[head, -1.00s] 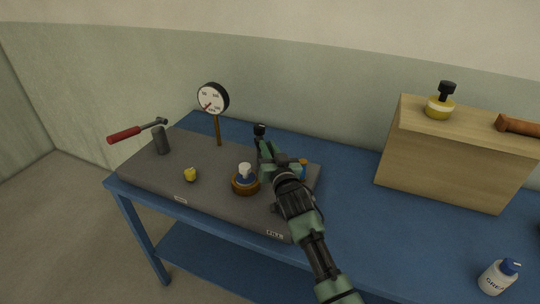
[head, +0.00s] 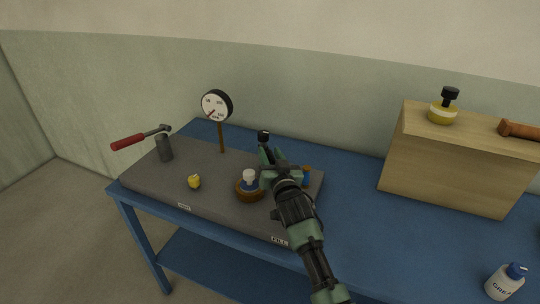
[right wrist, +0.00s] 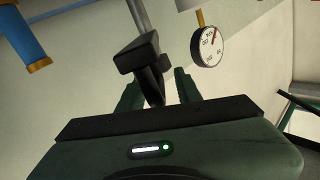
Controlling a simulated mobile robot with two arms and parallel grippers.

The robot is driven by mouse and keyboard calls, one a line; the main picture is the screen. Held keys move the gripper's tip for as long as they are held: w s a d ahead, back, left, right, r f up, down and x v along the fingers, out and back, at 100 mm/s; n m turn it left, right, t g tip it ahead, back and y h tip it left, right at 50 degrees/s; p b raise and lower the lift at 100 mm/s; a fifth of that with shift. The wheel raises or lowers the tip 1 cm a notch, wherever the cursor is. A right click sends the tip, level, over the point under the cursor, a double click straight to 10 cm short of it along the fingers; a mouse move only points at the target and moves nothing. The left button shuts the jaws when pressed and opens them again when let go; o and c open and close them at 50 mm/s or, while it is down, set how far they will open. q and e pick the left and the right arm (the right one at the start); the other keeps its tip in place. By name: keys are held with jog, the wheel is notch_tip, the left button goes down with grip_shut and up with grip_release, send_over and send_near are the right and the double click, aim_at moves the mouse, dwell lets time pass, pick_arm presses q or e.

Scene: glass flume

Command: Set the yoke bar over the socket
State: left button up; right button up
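The brown ring-shaped base (head: 240,194) with a blue and white centre piece (head: 249,176) sits on the grey plate and may be the socket. My right gripper (head: 266,157) is above the plate, just right of the ring, and overlaps its right edge. In the right wrist view a black piece with a blocky head (right wrist: 138,54) stands between the fingers, which appear closed on its stem. It may be the yoke bar; its head also shows in the head view (head: 264,135). Its lower end is hidden. My left gripper is not in view.
The grey plate (head: 215,160) also bears a dial gauge (head: 216,106) on a post, a red-handled lever (head: 130,142), a yellow knob (head: 194,182) and a blue cylinder (head: 306,178). A wooden box (head: 455,165) and bottle (head: 504,283) stand right; blue table between is clear.

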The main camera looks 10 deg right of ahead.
jog(key=s+b, duration=0.1)
jog(key=s, duration=0.6)
jog(key=shift+s, duration=0.4)
